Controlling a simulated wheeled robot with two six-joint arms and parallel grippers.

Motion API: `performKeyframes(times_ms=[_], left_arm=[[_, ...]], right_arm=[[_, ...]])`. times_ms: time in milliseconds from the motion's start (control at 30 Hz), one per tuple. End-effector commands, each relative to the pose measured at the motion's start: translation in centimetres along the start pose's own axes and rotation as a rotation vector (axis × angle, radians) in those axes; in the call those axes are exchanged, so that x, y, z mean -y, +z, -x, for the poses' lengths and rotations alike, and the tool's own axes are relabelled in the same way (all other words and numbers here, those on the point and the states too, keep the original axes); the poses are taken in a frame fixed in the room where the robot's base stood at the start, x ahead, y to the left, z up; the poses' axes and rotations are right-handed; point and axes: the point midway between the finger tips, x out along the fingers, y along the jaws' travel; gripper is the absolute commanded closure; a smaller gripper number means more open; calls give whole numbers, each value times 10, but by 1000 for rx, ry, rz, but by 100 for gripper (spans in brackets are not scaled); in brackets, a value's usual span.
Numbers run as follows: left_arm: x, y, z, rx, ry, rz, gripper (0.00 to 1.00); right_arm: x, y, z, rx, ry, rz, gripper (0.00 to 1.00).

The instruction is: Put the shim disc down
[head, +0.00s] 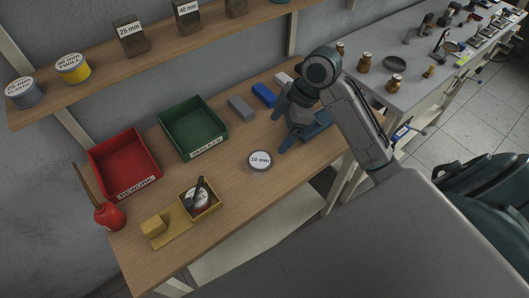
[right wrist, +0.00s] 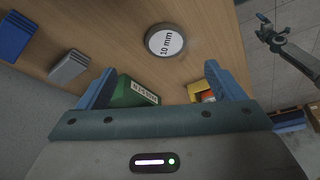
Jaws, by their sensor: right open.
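The shim disc (head: 260,160) is a flat grey-rimmed disc with a white label reading "10 mm". It lies on the wooden bench top (head: 225,190), label up. It also shows in the right wrist view (right wrist: 165,41), beyond the fingertips and touching neither. My right gripper (head: 290,137) is open and empty, above the bench to the right of the disc in the head view. Its two blue fingers stand wide apart in the right wrist view (right wrist: 165,88). My left gripper is not in either view.
A green bin (head: 193,127) and a red bin labelled REWORK (head: 125,160) stand at the back left. A small yellow box (head: 202,199), a yellow block (head: 153,226) and a red oil can (head: 109,215) are at the left. Grey (head: 241,107) and blue (head: 264,95) blocks stand behind. Bench around the disc is clear.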

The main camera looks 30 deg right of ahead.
Motion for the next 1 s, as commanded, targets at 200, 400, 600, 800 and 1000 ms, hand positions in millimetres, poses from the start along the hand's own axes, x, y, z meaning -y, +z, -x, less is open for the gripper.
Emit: performKeyframes(times_ms=[200, 400, 600, 800, 1000], left_arm=[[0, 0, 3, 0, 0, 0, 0], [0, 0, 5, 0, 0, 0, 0], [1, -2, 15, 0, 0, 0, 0], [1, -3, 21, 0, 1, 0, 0], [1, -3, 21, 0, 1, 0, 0]], right_arm=[[2, -1, -34, -3, -8, -1, 11], [2, 0, -53, 0, -3, -1, 11], [8, -3, -71, -2, -7, -4, 11], [10, -3, -99, -1, -5, -3, 11], [9, -2, -106, 1, -2, 0, 11]])
